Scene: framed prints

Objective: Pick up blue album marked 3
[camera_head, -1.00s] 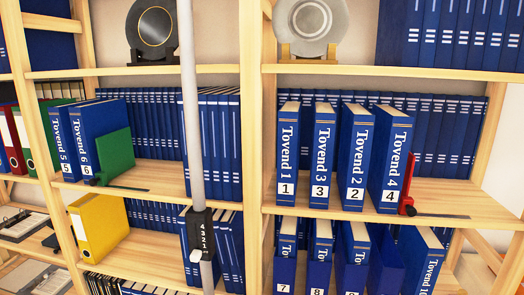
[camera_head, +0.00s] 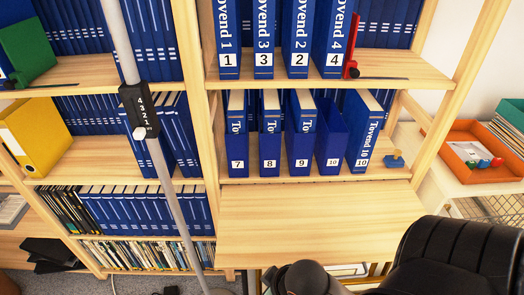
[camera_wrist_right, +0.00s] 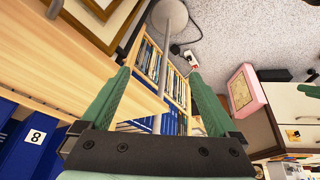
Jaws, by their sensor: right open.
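The blue album marked 3 (camera_head: 264,38) stands upright on the upper shelf between the albums marked 1 (camera_head: 227,38) and 2 (camera_head: 297,38). Its top is cut off by the upper edge of the head view. The album marked 4 (camera_head: 332,42) stands just right of 2. My right gripper (camera_wrist_right: 158,75) shows in the right wrist view with its green fingers wide apart and nothing between them. A blue album marked 8 (camera_wrist_right: 35,136) is at the left of that view. Album 3 cannot be made out there. My left gripper is not in view.
Albums marked 7 to 10 stand on the shelf below, with a bare wooden desk surface (camera_head: 310,220) under them. A pole (camera_head: 165,165) crosses in front of the left shelves. A black padded chair-like shape (camera_head: 455,258) is at lower right, near an orange tray (camera_head: 478,152).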

